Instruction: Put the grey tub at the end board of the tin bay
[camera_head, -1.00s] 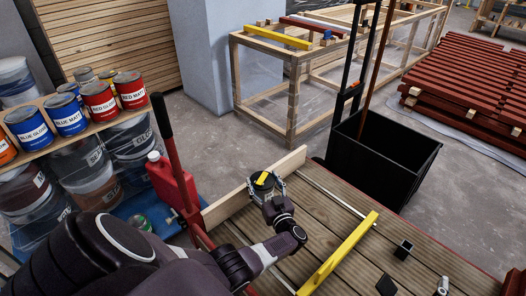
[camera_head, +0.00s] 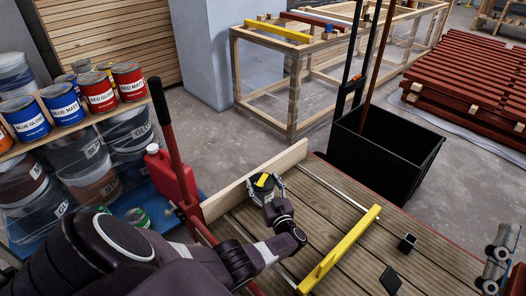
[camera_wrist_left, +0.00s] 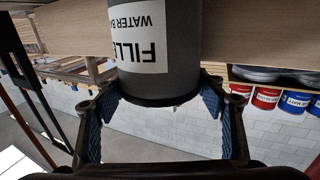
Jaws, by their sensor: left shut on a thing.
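The grey tub (camera_head: 264,186) has a black lid with a yellow mark. My left gripper (camera_head: 268,190) is shut around it at the far left end of the plank deck. In the left wrist view the tub (camera_wrist_left: 165,60) is between the two blue-padded fingers (camera_wrist_left: 165,105), its label upside down. The pale wooden end board (camera_head: 240,182) runs close behind the tub. I cannot tell whether they touch, nor whether the tub rests on the deck. A yellow batten (camera_head: 340,250) lies across the deck (camera_head: 325,205). Grey metal parts (camera_head: 498,245) at the right edge may be my right gripper; its jaws are unclear.
A black cube (camera_head: 407,243) and flat black piece (camera_head: 390,281) are on the deck. A red can (camera_head: 170,175) and paint tins (camera_head: 97,92) stand left. A black bin (camera_head: 385,155) stands beyond.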

